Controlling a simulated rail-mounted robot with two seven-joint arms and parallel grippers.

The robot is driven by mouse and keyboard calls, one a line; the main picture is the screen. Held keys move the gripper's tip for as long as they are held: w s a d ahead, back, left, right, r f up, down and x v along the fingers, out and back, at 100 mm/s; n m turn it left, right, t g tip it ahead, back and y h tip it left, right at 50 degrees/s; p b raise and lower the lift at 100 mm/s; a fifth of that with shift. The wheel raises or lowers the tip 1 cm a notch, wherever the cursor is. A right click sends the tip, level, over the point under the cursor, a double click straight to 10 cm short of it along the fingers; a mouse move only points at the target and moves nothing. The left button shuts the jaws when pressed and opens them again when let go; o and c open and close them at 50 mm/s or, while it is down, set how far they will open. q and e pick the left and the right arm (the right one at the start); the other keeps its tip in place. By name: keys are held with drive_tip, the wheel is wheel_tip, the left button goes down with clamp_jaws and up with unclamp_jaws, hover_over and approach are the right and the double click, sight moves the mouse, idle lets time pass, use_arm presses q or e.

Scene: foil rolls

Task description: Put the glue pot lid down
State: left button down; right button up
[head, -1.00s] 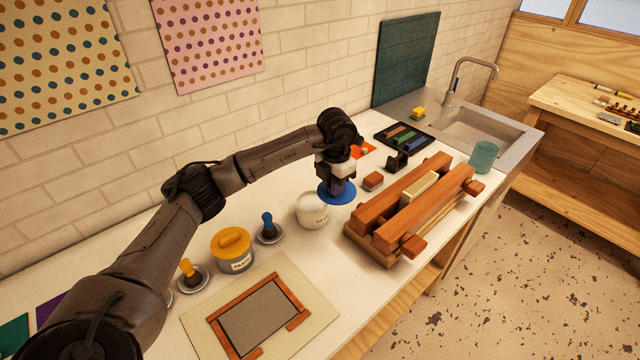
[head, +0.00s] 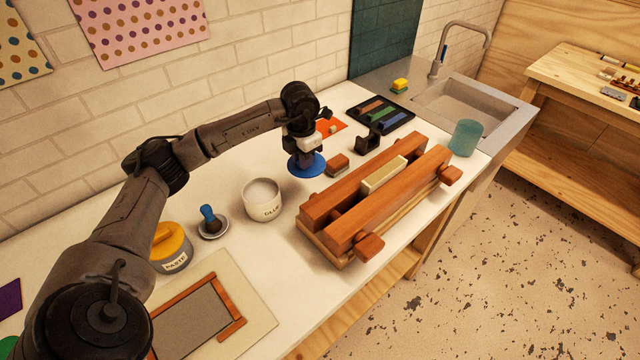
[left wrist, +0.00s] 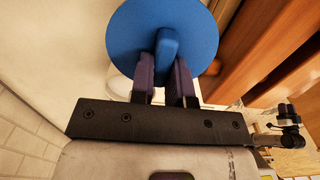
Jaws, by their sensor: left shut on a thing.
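The blue glue pot lid (head: 309,166) is a flat round disc with a raised handle. In the left wrist view the lid (left wrist: 190,30) has its handle between the two fingers. My left gripper (head: 303,160) is shut on that handle, with the disc under the fingertips. The lid is over or close to the white worktop; the head view does not clearly show whether it touches. The white glue pot (head: 262,201) stands open, left of the lid and nearer the camera.
A wooden press (head: 375,200) stands right of the lid. A small brown block (head: 337,165) is close to the lid's right side. The paste pot (head: 171,247) and a brush in a dish (head: 212,223) stand to the left. Bare worktop lies left of the lid.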

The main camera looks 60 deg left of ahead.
use_arm(q)
drive_tip(key=b, duration=0.1)
hover_over(304, 193)
wheel_tip(304, 193, down, 6)
drive_tip(key=shift+d+f, duration=0.1)
drive_tip(key=shift+f, duration=0.55)
drive_tip(key=shift+f+b, duration=0.3)
drive_tip(key=shift+f, duration=1.3)
drive_tip(key=shift+f, duration=0.1)
drive_tip(key=c, duration=1.1)
unclamp_jaws()
